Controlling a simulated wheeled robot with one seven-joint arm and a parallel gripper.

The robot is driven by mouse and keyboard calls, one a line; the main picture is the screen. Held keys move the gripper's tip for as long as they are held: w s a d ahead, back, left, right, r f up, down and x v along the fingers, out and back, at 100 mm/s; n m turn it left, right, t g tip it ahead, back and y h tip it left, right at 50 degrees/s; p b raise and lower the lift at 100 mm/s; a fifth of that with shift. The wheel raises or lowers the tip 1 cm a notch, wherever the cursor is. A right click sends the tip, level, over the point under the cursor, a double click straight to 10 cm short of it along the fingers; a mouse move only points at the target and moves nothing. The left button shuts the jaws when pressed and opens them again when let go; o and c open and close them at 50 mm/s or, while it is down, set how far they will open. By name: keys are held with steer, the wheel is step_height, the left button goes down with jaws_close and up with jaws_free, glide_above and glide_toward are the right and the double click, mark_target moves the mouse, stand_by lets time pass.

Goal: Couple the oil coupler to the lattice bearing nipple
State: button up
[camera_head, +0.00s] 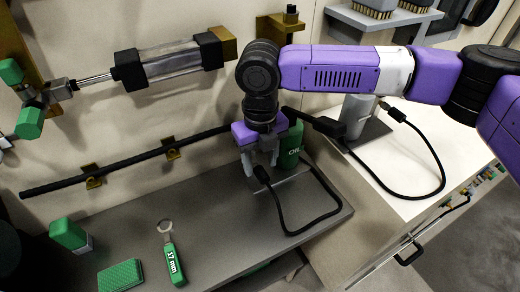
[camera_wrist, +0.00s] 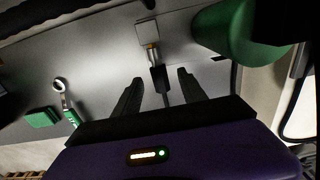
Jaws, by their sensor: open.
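A black coupler with a hose (camera_head: 262,174), which seems to be the oil coupler, is by a green container marked OIL (camera_head: 292,150) on the grey bench. In the wrist view the coupler's black body (camera_wrist: 158,76) lies between my fingers, with a brass-coloured piece and a pale block (camera_wrist: 147,32) beyond it. My gripper (camera_head: 261,164) is open and points down around the coupler; in the wrist view its two fingers (camera_wrist: 159,80) show gaps on both sides of it. I cannot pick out the lattice bearing nipple with certainty.
A 17 mm ring spanner (camera_head: 173,262), a green sponge-like block (camera_head: 120,275) and a green-topped box (camera_head: 70,236) lie at the left of the bench. A cylinder (camera_head: 170,63) and black rail (camera_head: 125,162) are on the wall. Another hose (camera_head: 442,165) loops on the white counter.

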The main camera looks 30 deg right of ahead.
mark_target(259, 171)
steer(key=shift+f, duration=1.15)
jaws_close()
